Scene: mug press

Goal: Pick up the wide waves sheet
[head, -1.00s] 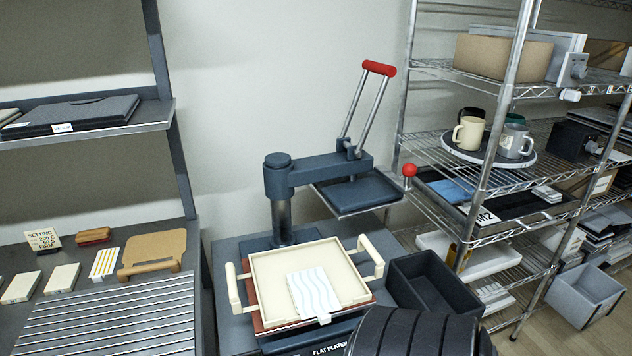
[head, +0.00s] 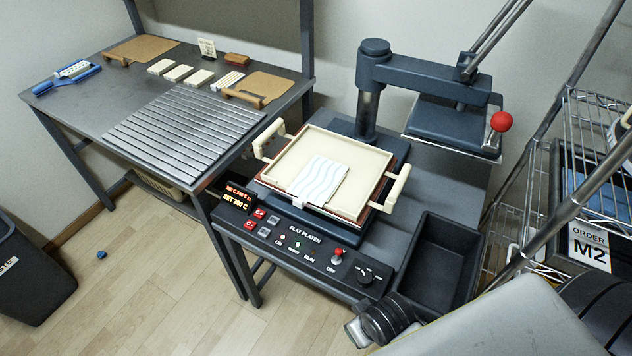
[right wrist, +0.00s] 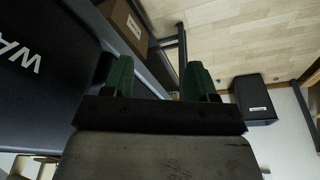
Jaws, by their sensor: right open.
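The waves sheet (head: 320,178) is white with pale blue wavy lines. It lies flat in a cream tray (head: 357,147) with a handle on each side. A small pale tab sticks out at its front edge. The tray rests on the lower platen of the press (head: 367,118), and the upper plate (head: 452,122) is swung to the right, clear of the tray. My right gripper (right wrist: 158,77) is open and empty, with green fingertips apart, in the right wrist view. In the head view my right arm is at the lower right, away from the sheet. My left gripper is out of view.
A dark empty bin (head: 437,262) stands right of the tray, between it and my right arm. The press's control panel (head: 305,245) is in front. A wire shelf (head: 590,130) stands at the right. The left table (head: 95,105) holds a ribbed mat (head: 185,120) and several small blocks.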

